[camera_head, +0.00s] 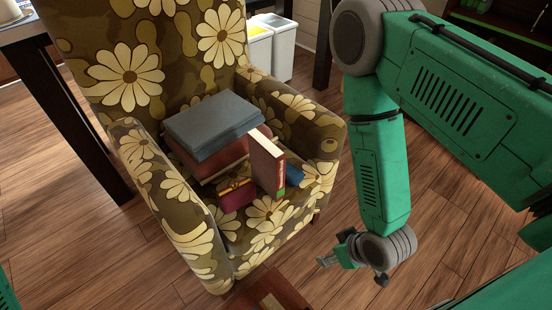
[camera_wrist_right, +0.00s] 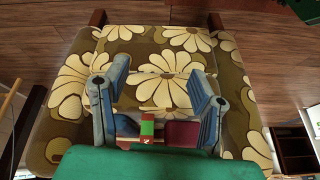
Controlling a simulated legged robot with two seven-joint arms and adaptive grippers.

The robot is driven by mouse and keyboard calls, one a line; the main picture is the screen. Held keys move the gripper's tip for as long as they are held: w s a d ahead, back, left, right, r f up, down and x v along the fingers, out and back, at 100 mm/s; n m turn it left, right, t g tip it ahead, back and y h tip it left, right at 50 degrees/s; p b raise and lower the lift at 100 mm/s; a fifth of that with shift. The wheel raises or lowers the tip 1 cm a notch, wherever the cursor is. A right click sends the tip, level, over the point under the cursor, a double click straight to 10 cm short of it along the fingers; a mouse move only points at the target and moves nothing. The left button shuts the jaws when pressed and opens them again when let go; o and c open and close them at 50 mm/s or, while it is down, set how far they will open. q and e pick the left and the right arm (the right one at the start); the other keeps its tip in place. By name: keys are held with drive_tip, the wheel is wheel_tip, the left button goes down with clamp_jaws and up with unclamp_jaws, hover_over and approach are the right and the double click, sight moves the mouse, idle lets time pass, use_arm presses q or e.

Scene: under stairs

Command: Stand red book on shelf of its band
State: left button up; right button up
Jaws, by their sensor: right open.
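Several books lie on the seat of a flowered armchair. A large red book (camera_head: 212,160) lies under a grey book (camera_head: 212,124). A small dark red book with a yellow band (camera_head: 236,194) is in front; its dark red side shows in the wrist view (camera_wrist_right: 183,133). Beside it stands a book with a red-brown cover and green band (camera_head: 268,166); its green and red spine shows in the wrist view (camera_wrist_right: 147,130). Which one is the red book, I cannot tell. My right gripper (camera_head: 324,262) is open and empty, right of the chair front; its spread fingers show in the wrist view (camera_wrist_right: 155,90). My left gripper is out of view.
The armchair's arms (camera_head: 315,125) flank the books. A blue book (camera_head: 294,174) lies behind the standing book. Dark shelving (camera_head: 505,28) is at top right. White bins (camera_head: 272,45) stand behind the chair. A brown wooden piece (camera_head: 272,292) is in front. Open wooden floor lies right of the chair.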

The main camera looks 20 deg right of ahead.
drive_tip(key=w+a+r+n+t+y+p, duration=0.1)
drive_tip(key=w+a+r+t+y, duration=0.15)
drive_tip(key=w+t, duration=0.5)
drive_tip(key=t+y+p, duration=0.1)
drive_tip(key=t+y, duration=0.1)
drive_tip(key=t, duration=0.3)
approach(281, 171)
drive_tip(key=w, duration=0.3)
drive_tip(key=shift+n, duration=0.4)
drive_tip(key=b+x, duration=0.1)
drive_tip(key=x, duration=0.2)
drive_tip(key=a+x, duration=0.1)
drive_tip(key=x, duration=0.3)
drive_tip(key=shift+b, duration=0.35)
drive_tip(key=b+x, duration=0.2)
drive_tip(key=x, duration=0.3)
drive_tip(key=shift+w+d+r, duration=0.1)
drive_tip(key=shift+w+d, duration=0.05)
drive_tip(key=shift+w, duration=0.1)
drive_tip(key=shift+w+a, duration=0.2)
drive_tip(key=shift+w, duration=0.15)
drive_tip(key=shift+r, duration=0.1)
clamp_jaws()
